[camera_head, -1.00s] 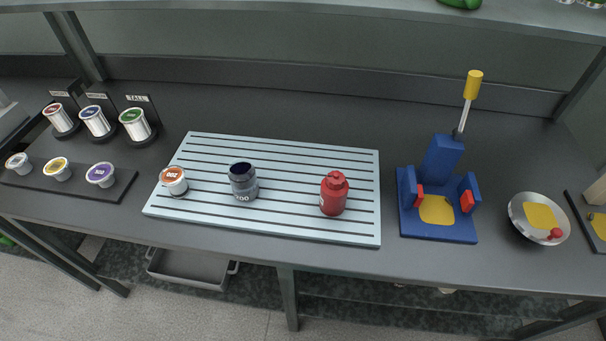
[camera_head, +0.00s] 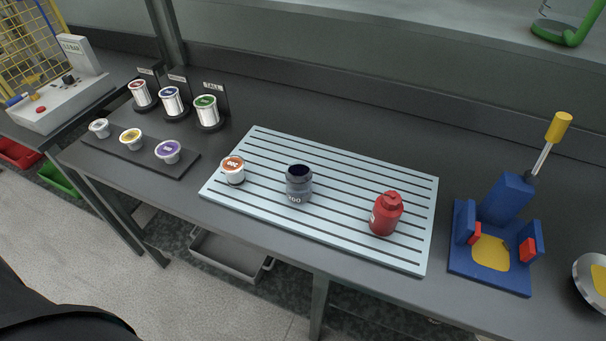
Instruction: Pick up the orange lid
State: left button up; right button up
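The orange lid (camera_head: 232,163) sits on top of a small white cup (camera_head: 233,176) and carries white markings. The cup stands upright near the left end of the light-blue slatted board (camera_head: 330,236). Nothing covers the lid from this view. Neither of my grippers shows in the head view.
A dark grey jar (camera_head: 298,186) and a red bottle (camera_head: 386,215) stand on the board. A blue press (camera_head: 492,240) is at the right. Small cups sit on a dark strip (camera_head: 115,150) at the left, with taller cans behind. The bench front edge is clear.

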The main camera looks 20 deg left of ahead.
aim_at(232, 164)
jog(key=u, duration=1.3)
jog(key=i+j, duration=0.2)
jog(key=j, duration=0.15)
jog(key=i+j, duration=0.2)
jog(key=j, duration=0.1)
